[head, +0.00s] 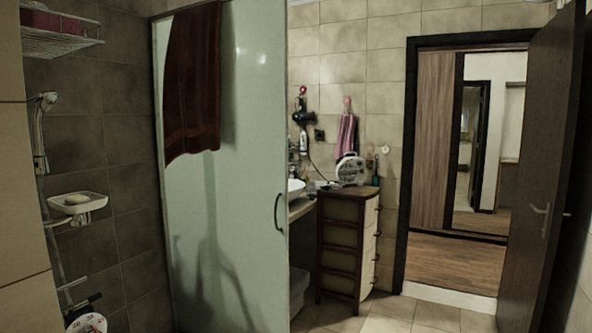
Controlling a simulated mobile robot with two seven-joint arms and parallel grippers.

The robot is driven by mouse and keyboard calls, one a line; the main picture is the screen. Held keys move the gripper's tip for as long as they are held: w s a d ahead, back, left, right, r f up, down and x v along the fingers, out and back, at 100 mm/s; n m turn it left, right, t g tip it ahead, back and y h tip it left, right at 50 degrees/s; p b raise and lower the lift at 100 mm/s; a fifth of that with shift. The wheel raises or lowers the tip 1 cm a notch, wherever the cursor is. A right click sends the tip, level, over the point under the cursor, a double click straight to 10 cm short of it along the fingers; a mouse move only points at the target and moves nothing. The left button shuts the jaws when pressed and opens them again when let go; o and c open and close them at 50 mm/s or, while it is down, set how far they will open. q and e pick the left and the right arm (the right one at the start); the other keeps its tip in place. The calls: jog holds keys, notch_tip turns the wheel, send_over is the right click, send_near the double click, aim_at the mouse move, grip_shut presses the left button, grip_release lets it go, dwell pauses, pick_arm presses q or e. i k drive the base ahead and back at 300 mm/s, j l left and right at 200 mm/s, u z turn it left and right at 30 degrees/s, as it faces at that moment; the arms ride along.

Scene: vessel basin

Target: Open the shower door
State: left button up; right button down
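The shower door (249,155) is a tall, pale green frosted glass panel left of centre in the head view. A dark curved handle (279,212) sits near its right edge. A dark red towel (193,85) hangs over its upper left part. A shadow shaped like an arm falls on the lower glass. Neither of my grippers is in view, and nothing is seen touching the handle. I cannot tell whether the door is ajar.
Left of the glass are a wire shelf (62,38), a hand shower (41,140) and a soap dish (77,202). A wooden drawer cabinet (342,245) stands right of it. A brown room door (541,170) stands open at right. Tiled floor (385,318) is clear in front.

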aim_at(247, 180)
jog(key=i+u, duration=0.15)
jog(key=u, duration=0.35)
jog(key=i+l+u, duration=0.1)
jog(key=u, duration=0.4)
jog(key=i+l+u, duration=0.15)
jog(key=l, duration=0.15)
jog(key=i+l+u, duration=0.2)
jog(key=l+u, duration=0.15)
jog(key=l, duration=0.25)
jog(key=i+l, duration=0.1)
jog(key=l, duration=0.2)
jog(key=i+l+u, duration=0.15)
jog(key=l, duration=0.15)
jog(key=i+l, duration=0.1)
jog(key=l, duration=0.2)
jog(key=u, duration=0.05)
